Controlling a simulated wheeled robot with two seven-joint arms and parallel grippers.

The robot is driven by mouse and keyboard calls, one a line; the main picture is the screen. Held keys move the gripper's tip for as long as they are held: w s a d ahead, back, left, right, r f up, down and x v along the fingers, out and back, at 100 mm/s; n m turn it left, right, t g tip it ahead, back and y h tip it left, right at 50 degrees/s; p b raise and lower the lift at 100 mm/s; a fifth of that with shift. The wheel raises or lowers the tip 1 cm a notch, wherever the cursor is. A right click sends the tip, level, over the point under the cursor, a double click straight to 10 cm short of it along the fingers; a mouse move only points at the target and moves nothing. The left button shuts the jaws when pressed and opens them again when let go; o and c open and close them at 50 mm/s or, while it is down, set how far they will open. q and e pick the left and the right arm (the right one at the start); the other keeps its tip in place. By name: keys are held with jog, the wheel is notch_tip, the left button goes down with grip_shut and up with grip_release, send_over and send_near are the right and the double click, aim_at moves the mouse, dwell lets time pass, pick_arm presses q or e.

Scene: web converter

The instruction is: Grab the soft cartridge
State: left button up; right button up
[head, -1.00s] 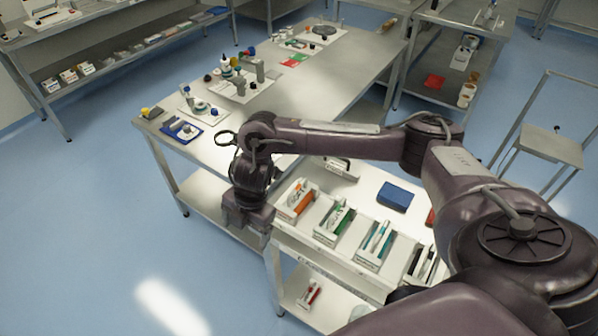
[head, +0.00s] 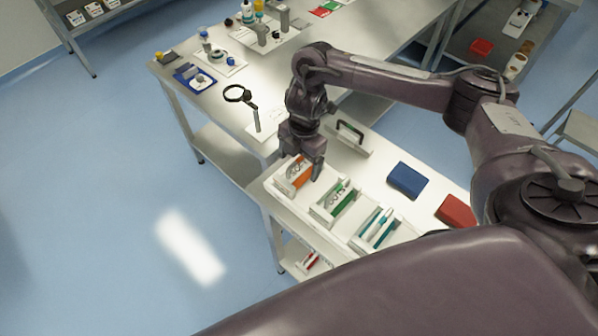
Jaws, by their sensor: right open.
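Several white trays stand in a row on the light cart. The tray at the left holds an orange cartridge (head: 302,178), the middle one a green cartridge (head: 343,203), and the right one teal cartridges (head: 376,228). The labels are too small to read, so I cannot tell which is the soft one. My right gripper (head: 301,164) points down with its jaws apart, over the orange cartridge's tray. It partly hides that tray, and I cannot tell whether its fingers touch anything. My left gripper is not in view.
A blue box (head: 407,180) and a red box (head: 455,211) lie on the cart to the right. A black-handled white holder (head: 350,136) stands behind the trays. The metal table (head: 330,75) behind carries a ring magnifier (head: 238,94) and several instruments.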

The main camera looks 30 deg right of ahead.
aim_at(299, 167)
jog(key=f+p, duration=0.1)
jog(key=f, duration=0.2)
jog(key=shift+d+f, duration=0.2)
jog(key=shift+a+f, duration=0.1)
jog(key=c, duration=0.4)
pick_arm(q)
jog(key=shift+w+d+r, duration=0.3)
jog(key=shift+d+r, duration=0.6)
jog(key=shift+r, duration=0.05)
pick_arm(e)
jog(key=shift+w, duration=0.15)
jog(key=c, duration=1)
